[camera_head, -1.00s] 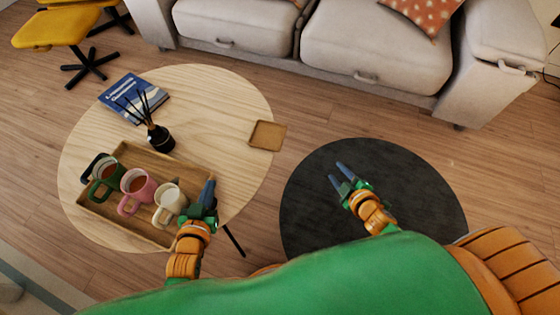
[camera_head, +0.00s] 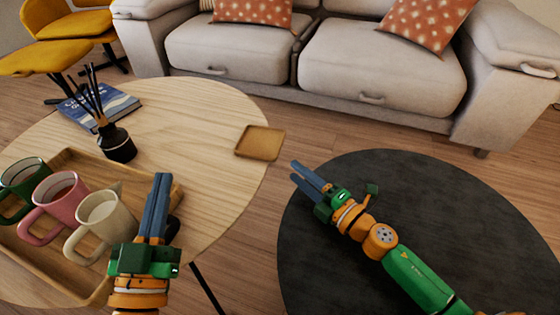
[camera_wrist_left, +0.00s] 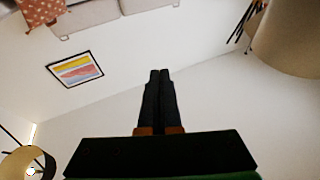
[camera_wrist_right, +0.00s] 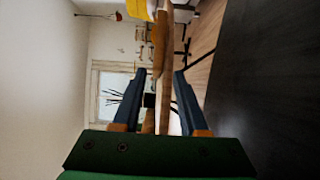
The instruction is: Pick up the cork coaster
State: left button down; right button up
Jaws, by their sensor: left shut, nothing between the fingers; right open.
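The cork coaster (camera_head: 260,142) is a tan square with a raised rim. It lies flat at the right edge of the light wood table (camera_head: 215,100) in the head view, slightly overhanging the edge. My right gripper (camera_head: 300,172) is open and empty, to the lower right of the coaster and apart from it, above the dark round table. In the right wrist view the open fingers (camera_wrist_right: 153,80) point toward the wood table's edge; I cannot make out the coaster for certain there. My left gripper (camera_head: 158,180) is shut and empty, over the right end of the tray; its closed fingers (camera_wrist_left: 159,75) show in the left wrist view.
A wooden tray (camera_head: 75,285) holds a green, a pink and a cream mug (camera_head: 103,225). A black reed diffuser (camera_head: 117,145) and a blue book (camera_head: 98,105) stand farther back. The dark round table (camera_head: 420,190) is bare. A sofa (camera_head: 380,70) stands behind.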

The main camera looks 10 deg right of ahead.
aim_at(278, 156)
pick_arm(q)
jog(key=f, duration=0.1)
jog(key=f+g, duration=0.1)
jog(key=shift+w+a+f+y, duration=0.15)
jog(key=shift+w+f+y, duration=0.2)
jog(key=shift+y, duration=0.05)
pick_arm(e)
jog(key=x, duration=0.4)
jog(key=shift+w+a+r, duration=0.1)
jog(key=shift+w+a, duration=0.1)
jog(key=shift+w, duration=0.15)
pick_arm(q)
jog(key=shift+f+g, duration=0.25)
jog(key=shift+g, duration=0.05)
pick_arm(e)
jog(key=shift+w+a, duration=0.3)
jog(key=shift+w, duration=0.3)
grip_shut()
